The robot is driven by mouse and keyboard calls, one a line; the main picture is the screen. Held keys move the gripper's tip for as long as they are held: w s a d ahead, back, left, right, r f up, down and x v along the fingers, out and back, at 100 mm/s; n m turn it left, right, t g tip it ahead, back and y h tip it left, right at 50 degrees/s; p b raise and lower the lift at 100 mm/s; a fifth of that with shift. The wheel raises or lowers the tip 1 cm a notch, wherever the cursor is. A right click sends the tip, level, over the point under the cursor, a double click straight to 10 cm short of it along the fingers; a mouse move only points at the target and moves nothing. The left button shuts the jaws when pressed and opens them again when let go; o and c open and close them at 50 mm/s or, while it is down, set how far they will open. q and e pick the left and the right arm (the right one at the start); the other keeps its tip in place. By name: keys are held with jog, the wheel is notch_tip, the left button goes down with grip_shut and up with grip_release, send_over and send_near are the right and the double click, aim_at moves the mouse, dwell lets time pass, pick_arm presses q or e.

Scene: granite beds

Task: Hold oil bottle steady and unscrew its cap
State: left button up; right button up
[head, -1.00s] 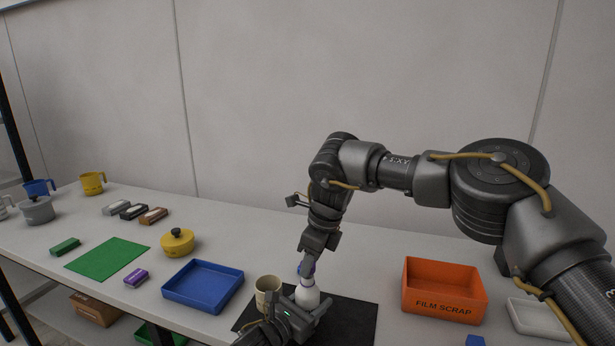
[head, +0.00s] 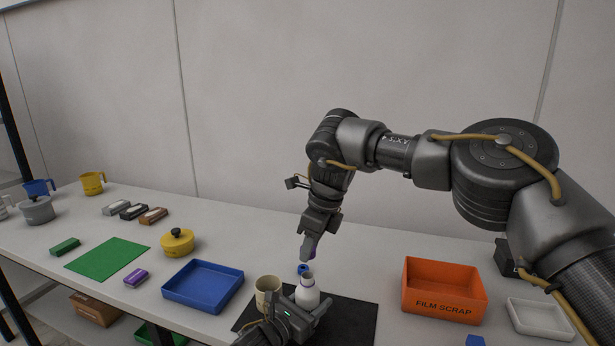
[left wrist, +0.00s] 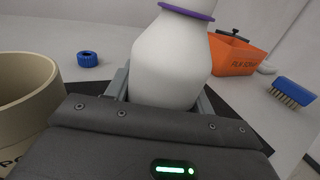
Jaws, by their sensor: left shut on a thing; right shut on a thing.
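The white oil bottle (head: 306,297) stands upright at the front, with a purple ring round its bare neck. My left gripper (head: 296,306) is shut around its body; in the left wrist view the bottle (left wrist: 172,62) fills the space between the fingers. The mouth is uncapped in the head view. My right gripper (head: 309,251) is above and apart from the bottle, shut on a small purple piece that looks like the cap (head: 313,253), mostly hidden by the fingers. A blue ring-like cap (head: 303,268) lies on the bench just behind the bottle; it also shows in the left wrist view (left wrist: 88,59).
A beige mug (head: 267,291) stands close left of the bottle. A black mat (head: 352,318) lies beneath. A blue tray (head: 203,286) is to the left, an orange FILM SCRAP bin (head: 443,290) to the right. A blue brush (left wrist: 293,91) shows in the left wrist view.

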pick_arm(q)
jog(key=o, duration=1.2)
jog(key=shift+c, duration=0.2)
jog(key=shift+a, duration=0.1)
jog(key=v, duration=1.2)
